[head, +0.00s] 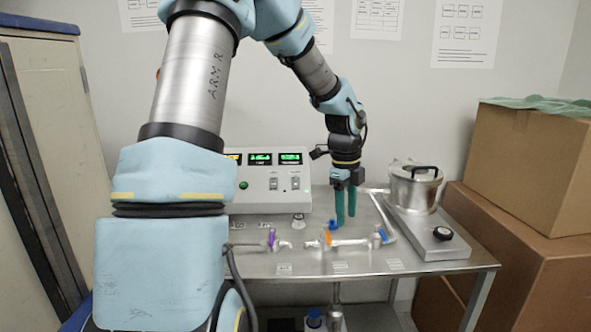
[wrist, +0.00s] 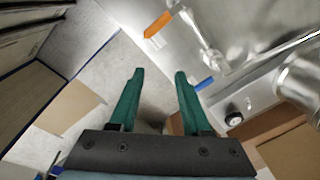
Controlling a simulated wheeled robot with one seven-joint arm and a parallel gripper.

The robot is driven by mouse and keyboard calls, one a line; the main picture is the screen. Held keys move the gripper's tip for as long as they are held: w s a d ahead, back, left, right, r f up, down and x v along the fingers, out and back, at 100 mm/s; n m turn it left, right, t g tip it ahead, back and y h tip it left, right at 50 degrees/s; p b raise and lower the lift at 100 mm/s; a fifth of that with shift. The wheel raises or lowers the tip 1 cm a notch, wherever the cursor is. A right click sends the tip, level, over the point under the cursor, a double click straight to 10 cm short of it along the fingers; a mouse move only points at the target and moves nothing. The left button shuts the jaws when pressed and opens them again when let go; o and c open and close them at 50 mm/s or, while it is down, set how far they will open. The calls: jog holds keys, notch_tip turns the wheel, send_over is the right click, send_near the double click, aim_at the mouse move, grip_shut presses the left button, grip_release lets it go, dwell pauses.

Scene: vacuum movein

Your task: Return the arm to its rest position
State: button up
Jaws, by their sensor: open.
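My arm (head: 190,85) rises from the left front of the head view, bends at the top and reaches down to the right over the metal table. My gripper (head: 345,222) points downward above the table, near the glass tubing. Its two green fingers are apart. In the wrist view my gripper (wrist: 158,78) is open with nothing between the fingers. The floor and the table's edge show past them.
The steel table (head: 375,262) carries a control box (head: 265,185), glass tubing with coloured valves (head: 340,242), and a pot (head: 415,187) on a hot plate (head: 432,235). Cardboard boxes (head: 535,160) stand at right. A cabinet (head: 55,130) stands at left.

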jog(key=s+a+n, duration=0.4)
jog(key=a+n, duration=0.2)
jog(key=n, duration=0.2)
jog(key=s+a+f+n+t+b, duration=0.1)
jog(key=s+a+n, duration=0.3)
jog(key=a+n, duration=0.3)
jog(key=s+a+n, duration=0.4)
jog(key=a+n, duration=0.3)
jog(key=n, duration=0.3)
jog(key=shift+s+a+f+n+y, duration=0.15)
jog(key=shift+a+f+n+y, duration=0.1)
jog(key=shift+n+y, duration=0.15)
